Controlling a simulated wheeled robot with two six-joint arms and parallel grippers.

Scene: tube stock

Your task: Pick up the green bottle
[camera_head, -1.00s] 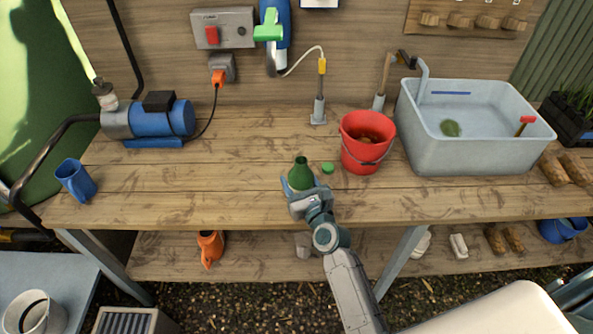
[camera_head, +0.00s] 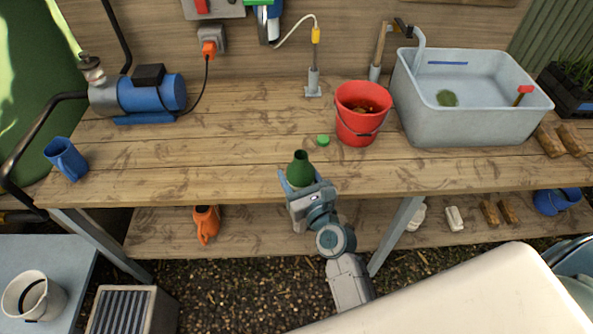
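The green bottle (camera_head: 300,167) stands upright with an open neck near the workbench's front edge.
A small green cap (camera_head: 323,140) lies on the wooden bench (camera_head: 220,150) behind the bottle. A red bucket (camera_head: 358,125) and a grey basin (camera_head: 465,122) stand to the right. A blue jug (camera_head: 66,158) and blue pump (camera_head: 150,95) stand left. The bench between is clear.

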